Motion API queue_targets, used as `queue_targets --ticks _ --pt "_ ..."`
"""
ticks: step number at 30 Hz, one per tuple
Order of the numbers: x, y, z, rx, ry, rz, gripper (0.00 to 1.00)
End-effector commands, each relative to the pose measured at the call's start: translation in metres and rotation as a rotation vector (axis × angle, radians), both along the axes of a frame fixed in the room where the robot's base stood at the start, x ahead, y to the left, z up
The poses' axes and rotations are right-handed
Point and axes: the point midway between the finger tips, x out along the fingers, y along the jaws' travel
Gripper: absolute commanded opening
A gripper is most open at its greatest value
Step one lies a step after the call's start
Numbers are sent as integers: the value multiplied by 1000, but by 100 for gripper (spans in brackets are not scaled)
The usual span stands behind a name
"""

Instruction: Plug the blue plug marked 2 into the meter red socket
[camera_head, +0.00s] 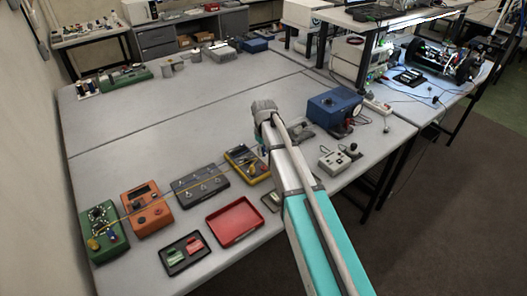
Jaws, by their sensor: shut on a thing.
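A yellow meter (246,164) lies on the near bench, just left of my arm. Its red socket is too small to make out. My arm (290,180) reaches in from the bottom right, and its grey wrist end (265,108) is above the bench, behind and right of the meter. My gripper is hidden behind the arm, so its jaws and anything in them do not show. I cannot make out the blue plug marked 2. A thin yellow lead (160,203) runs from the green board (103,232) across the devices toward the meter.
An orange device (147,209), a dark switch box (199,186), an empty red tray (234,220) and a black tray (173,266) with green and red pieces lie left of my arm. A blue box (334,107) and a pale box (335,162) stand right. The bench middle is clear.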

Motion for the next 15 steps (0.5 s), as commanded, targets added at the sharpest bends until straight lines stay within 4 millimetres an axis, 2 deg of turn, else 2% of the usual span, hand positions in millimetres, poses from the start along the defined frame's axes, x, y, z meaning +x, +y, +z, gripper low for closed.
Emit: queue_targets --ticks 15 --pt "0 0 -33 0 0 0 0"
